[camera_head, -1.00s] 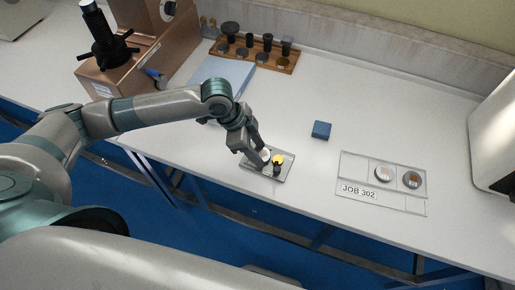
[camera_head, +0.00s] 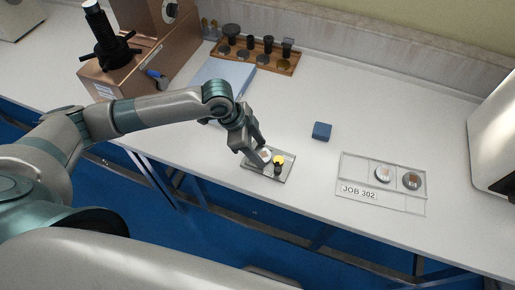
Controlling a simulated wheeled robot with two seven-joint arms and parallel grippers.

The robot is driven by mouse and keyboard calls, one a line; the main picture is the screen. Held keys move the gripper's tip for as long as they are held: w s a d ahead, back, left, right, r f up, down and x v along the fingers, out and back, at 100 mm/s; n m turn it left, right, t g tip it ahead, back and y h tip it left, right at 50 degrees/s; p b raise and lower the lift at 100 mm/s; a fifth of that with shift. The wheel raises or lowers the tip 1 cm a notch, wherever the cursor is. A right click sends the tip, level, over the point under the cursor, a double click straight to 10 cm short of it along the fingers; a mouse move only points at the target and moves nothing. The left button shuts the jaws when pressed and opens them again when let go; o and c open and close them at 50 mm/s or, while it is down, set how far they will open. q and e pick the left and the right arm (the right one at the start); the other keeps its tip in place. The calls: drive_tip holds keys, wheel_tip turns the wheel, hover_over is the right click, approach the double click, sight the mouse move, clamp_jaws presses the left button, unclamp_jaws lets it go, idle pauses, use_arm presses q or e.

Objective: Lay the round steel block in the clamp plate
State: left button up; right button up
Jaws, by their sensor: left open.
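The clamp plate (camera_head: 283,177) is a small grey plate near the front edge of the table, with a yellow-topped black clamp knob (camera_head: 278,160) on it. A pale round steel block (camera_head: 265,153) shows at the plate, beside the knob and right at my left gripper's fingers. My left gripper (camera_head: 259,153) is open, low over the plate's left part, with its fingers close around or beside the block. The fingers hide part of the block, so I cannot tell whether it lies flat on the plate. My right gripper is not in view.
A clear tray labelled JOB 302 (camera_head: 359,191) holds two round samples to the right. A blue block (camera_head: 322,131) lies mid-table. A wooden rack (camera_head: 288,70) of dark tools, a pale blue pad (camera_head: 238,72) and a copper-coloured tester (camera_head: 130,82) stand behind. The table between is clear.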

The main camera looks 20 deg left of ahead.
use_arm(q)
drive_tip(key=shift+s+f, duration=0.65)
drive_tip(key=shift+f, duration=0.25)
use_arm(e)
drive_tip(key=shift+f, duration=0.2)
use_arm(q)
drive_tip(key=shift+w+d+r, duration=0.15)
drive_tip(key=shift+r, duration=0.35)
drive_tip(key=v, duration=0.4)
drive_tip(key=b+v, duration=0.1)
drive_tip(key=shift+w+r, duration=0.2)
drive_tip(key=shift+r, duration=0.25)
drive_tip(key=w+v, duration=0.1)
drive_tip(key=v, duration=0.5)
drive_tip(key=shift+s+a+r, duration=0.3)
drive_tip(key=shift+s+r, duration=0.05)
drive_tip(key=shift+s, duration=0.05)
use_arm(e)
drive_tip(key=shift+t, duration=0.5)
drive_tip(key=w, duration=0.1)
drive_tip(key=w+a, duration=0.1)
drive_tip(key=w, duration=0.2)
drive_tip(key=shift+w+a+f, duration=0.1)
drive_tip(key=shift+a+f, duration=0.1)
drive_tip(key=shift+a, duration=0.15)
